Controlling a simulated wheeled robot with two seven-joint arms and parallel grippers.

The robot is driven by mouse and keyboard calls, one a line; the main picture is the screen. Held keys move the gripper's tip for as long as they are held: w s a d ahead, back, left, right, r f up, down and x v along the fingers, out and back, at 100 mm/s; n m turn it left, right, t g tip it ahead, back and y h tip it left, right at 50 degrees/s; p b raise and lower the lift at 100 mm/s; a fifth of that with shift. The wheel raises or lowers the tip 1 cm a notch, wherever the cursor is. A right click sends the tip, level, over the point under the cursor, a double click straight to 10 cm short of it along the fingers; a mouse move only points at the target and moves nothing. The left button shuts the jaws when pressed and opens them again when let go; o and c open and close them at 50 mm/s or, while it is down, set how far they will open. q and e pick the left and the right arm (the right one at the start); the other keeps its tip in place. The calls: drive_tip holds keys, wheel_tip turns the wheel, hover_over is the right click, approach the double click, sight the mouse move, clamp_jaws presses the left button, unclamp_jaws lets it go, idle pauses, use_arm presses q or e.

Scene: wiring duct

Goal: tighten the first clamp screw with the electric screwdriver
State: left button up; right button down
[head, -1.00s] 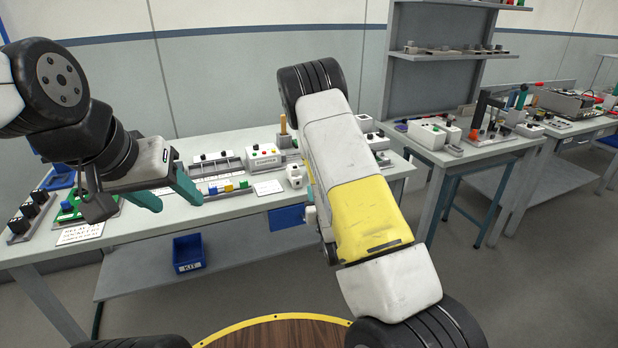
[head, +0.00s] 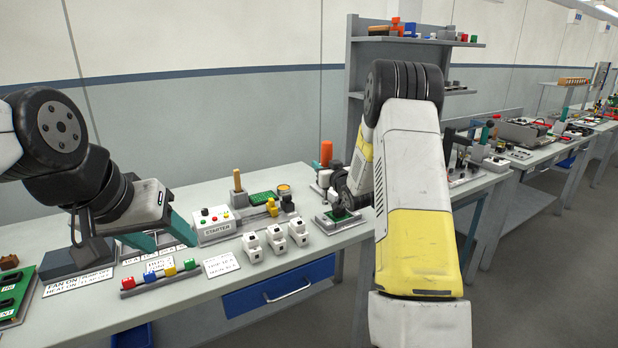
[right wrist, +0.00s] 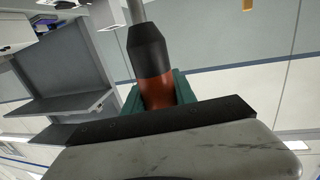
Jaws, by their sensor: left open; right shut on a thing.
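My right gripper (right wrist: 158,92) is shut on the electric screwdriver (right wrist: 153,62), which has an orange body, a black collar and a grey shaft pointing to the top of the right wrist view. In the head view my right forearm hides most of that gripper. My left gripper (head: 172,243) is open and empty above the table, left of the grey STARTER box (head: 214,228). No single clamp screw can be made out. Three white blocks with dark openings (head: 276,239) stand in a row, near a rail with red, blue, yellow and green blocks (head: 165,277).
White printed cards (head: 220,265) lie by the rail. A green board (head: 12,292) is at the far left. A blue drawer (head: 280,288) is under the front edge; shelves (head: 420,42) rise behind.

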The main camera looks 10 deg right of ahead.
drive_tip(key=shift+w+r, duration=0.15)
drive_tip(key=shift+w, duration=0.25)
